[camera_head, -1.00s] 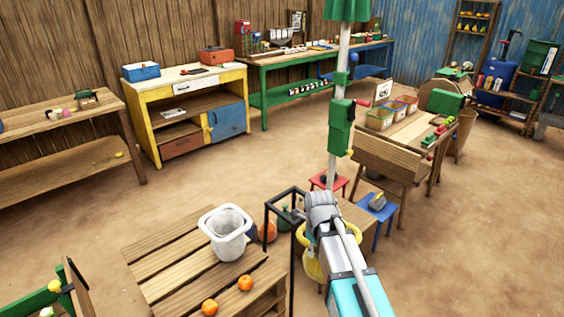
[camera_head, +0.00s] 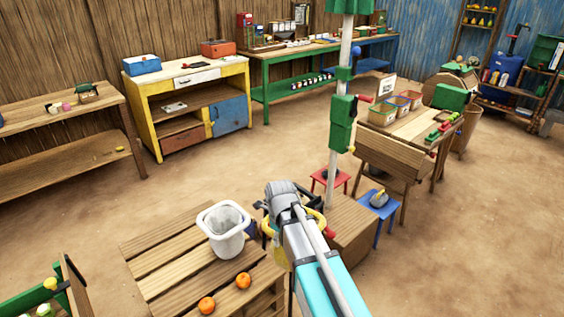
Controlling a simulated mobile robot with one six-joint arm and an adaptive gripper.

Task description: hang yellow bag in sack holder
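The yellow bag (camera_head: 281,256) shows as a yellow rim curving out on both sides of my wrist, with some yellow body below it to the left. It hangs off the floor at my gripper (camera_head: 286,204). My wrist and forearm hide the fingertips and much of the bag; the bag has moved along with the arm, so it appears gripped. The sack holder, a dark upright frame (camera_head: 263,206), is largely covered by the bag and my arm. The bag is over or beside its top; I cannot tell whether it rests on it.
A slatted wooden table (camera_head: 165,262) stands to the left, with a white bin (camera_head: 222,232) and two oranges (camera_head: 243,280) on it. A wooden crate (camera_head: 352,228), a red stool (camera_head: 342,178) and a blue stool (camera_head: 381,204) stand to the right. The floor behind is open.

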